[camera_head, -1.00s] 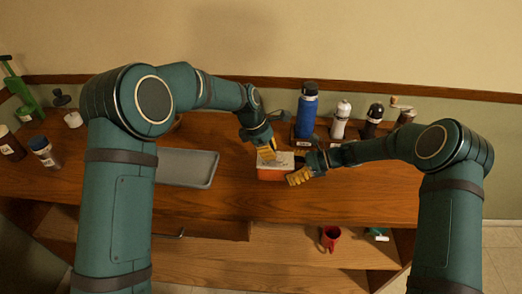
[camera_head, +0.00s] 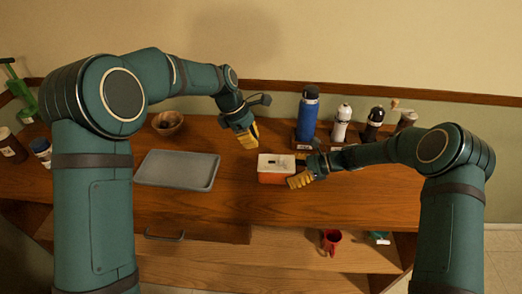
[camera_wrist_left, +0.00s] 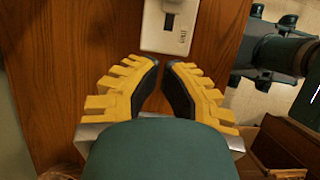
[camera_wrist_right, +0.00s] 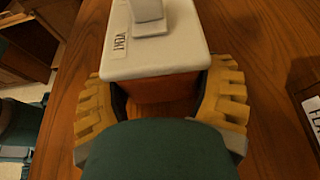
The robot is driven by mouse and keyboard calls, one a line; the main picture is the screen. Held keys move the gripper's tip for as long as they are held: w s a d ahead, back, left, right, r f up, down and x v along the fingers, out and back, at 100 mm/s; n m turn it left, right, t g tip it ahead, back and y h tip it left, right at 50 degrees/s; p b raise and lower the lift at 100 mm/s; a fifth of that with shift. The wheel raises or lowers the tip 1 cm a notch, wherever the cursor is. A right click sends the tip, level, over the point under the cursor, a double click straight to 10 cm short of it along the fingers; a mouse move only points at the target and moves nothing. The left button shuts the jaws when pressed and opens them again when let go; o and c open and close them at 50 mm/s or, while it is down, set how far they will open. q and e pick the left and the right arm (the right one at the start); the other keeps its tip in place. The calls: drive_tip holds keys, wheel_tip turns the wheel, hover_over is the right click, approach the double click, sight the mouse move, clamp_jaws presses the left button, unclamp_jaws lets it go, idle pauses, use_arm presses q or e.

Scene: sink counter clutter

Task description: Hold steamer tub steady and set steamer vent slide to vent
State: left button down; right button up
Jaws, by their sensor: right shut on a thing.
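The steamer tub (camera_head: 275,178) is an orange box with a white lid, upright on the counter. My right gripper (camera_head: 299,180) is shut on its orange body; the right wrist view shows the body (camera_wrist_right: 165,90) between the yellow fingers (camera_wrist_right: 160,85). The white vent slide (camera_wrist_right: 147,14) is a raised tab beside the inverted VENT label (camera_wrist_right: 118,42). In the left wrist view the slide (camera_wrist_left: 174,5) is at the top edge, with a dark slot exposed nearer me. My left gripper (camera_head: 250,137) is empty behind and left of the tub, apart from it, its fingertips (camera_wrist_left: 163,64) nearly together.
A grey tray (camera_head: 178,169) lies left of the tub, with a brown bowl (camera_head: 168,123) behind it. A blue bottle (camera_head: 307,115), a white bottle (camera_head: 341,123) and dark mills (camera_head: 374,122) stand at the back right. A red mug (camera_head: 330,240) is on the lower shelf.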

use_arm(q)
drive_tip(key=shift+v, duration=1.95)
use_arm(e)
drive_tip(key=o, duration=1.3)
